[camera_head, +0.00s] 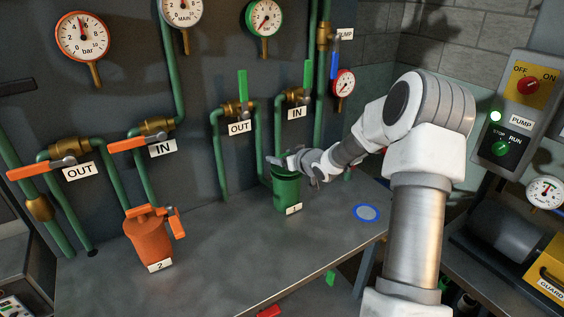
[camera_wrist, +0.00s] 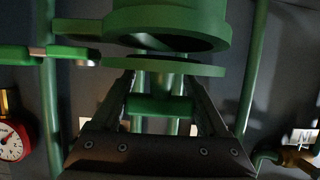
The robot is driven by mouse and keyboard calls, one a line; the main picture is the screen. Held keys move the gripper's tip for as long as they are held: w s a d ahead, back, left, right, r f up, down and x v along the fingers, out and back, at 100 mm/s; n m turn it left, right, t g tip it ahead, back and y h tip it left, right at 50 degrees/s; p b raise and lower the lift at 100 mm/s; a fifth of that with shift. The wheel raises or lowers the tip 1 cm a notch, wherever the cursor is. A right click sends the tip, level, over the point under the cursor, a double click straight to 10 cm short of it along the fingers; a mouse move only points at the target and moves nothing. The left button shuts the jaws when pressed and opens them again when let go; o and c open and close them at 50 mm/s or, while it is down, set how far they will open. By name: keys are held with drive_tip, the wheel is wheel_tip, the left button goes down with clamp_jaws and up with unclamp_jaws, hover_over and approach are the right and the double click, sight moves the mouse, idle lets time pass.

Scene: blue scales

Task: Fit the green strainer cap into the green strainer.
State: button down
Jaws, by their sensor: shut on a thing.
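The green strainer (camera_head: 287,194), labelled 1, stands upright on the bench below the green pipes. In the wrist view the strainer (camera_wrist: 165,18) shows at the top, with its dark round mouth facing the cap. My gripper (camera_head: 290,161) is at the strainer's top. In the wrist view my gripper (camera_wrist: 160,100) is shut on the handle of the green strainer cap (camera_wrist: 165,66). The cap's disc lies across the mouth, roughly parallel to the rim. A dark gap shows between them, so the cap is not seated. The cap is mostly hidden in the head view.
Green valve levers (camera_head: 242,85) and pipes stand close behind the strainer. An orange strainer (camera_head: 149,240), labelled 2, stands to the left. A blue ring (camera_head: 367,212) lies on the bench at right. The bench (camera_head: 215,255) is clear between the strainers and in front.

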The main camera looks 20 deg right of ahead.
drive_tip(key=shift+f, duration=0.35)
drive_tip(key=shift+f, duration=0.35)
unclamp_jaws()
drive_tip(key=shift+r, duration=0.25)
drive_tip(key=shift+s+d+r, duration=0.1)
drive_tip(key=shift+s+r, duration=0.1)
drive_tip(key=shift+s, duration=0.05)
drive_tip(key=p+v, duration=0.1)
drive_tip(key=v, duration=1)
drive_tip(key=shift+s+p, duration=0.2)
drive_tip(key=shift+p, duration=0.15)
